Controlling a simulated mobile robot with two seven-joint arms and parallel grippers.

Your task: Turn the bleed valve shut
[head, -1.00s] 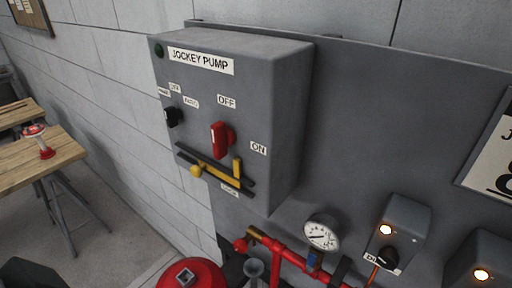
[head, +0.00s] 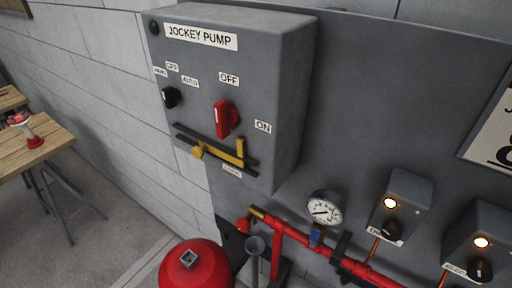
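A red pipe (head: 325,252) runs along the lower part of the grey panel. At its left end is a brass fitting (head: 257,212) with a small red knob (head: 243,225) beside it, above a grey funnel (head: 255,245). A blue part (head: 317,236) sits on the pipe under a round white gauge (head: 324,208). No label marks the bleed valve, so I cannot tell for sure which is it, or whether it is open or shut. Neither of my grippers is in view.
The grey JOCKEY PUMP box (head: 285,100) juts out above, with a red switch handle (head: 223,119) and yellow slide bar (head: 220,156). A red tank (head: 195,270) stands below. Two lamp boxes (head: 405,195) are at right, a wooden table (head: 35,150) at left.

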